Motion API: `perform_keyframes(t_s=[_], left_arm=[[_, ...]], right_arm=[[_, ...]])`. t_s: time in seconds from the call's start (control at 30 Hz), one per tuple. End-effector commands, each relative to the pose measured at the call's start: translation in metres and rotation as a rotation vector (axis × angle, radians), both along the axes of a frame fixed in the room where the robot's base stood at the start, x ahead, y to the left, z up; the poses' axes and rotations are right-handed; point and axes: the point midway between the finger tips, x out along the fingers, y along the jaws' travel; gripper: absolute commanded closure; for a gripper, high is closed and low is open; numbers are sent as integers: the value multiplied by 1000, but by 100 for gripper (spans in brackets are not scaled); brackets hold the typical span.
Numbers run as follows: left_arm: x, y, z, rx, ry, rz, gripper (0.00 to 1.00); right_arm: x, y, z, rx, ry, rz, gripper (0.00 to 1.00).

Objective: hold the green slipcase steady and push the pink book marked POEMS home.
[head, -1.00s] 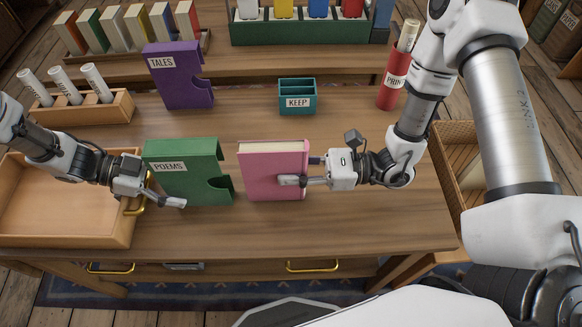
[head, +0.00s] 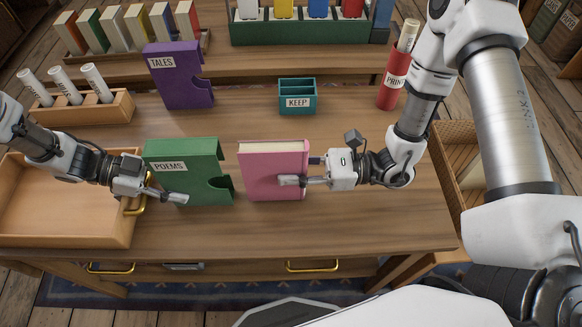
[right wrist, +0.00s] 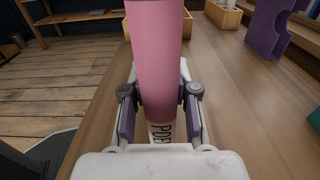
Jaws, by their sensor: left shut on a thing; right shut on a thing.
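The green slipcase (head: 192,162), labelled POEMS, stands upright on the table with its notched open side facing right. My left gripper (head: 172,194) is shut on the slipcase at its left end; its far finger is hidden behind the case. The pink book (head: 270,170) stands upright just right of the slipcase, with a small gap between them. My right gripper (head: 298,172) is shut on the book's right, spine end. In the right wrist view the pink spine (right wrist: 156,60) sits between the two fingers, with a partly hidden label at its lower end.
An open wooden drawer or tray (head: 128,232) is at the left. A purple TALES slipcase (head: 180,80), a teal KEEP box (head: 297,110) and a red PRINTS tube (head: 394,85) stand farther back. The table in front of the book is clear.

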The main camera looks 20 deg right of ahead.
Motion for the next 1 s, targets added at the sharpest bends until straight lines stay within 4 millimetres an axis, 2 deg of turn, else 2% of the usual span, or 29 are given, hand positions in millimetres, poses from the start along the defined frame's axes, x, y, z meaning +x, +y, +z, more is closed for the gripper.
perform_keyframes(t_s=[0.27, 0.63, 1.0], left_arm=[[0, 0, 0, 0, 0, 0, 84], [0, 0, 0, 0, 0, 0, 84], [0, 0, 0, 0, 0, 0, 84]], right_arm=[[0, 1, 1, 1, 0, 0, 100], [6, 21, 0, 1, 0, 0, 100], [6, 21, 0, 2, -1, -1, 100]])
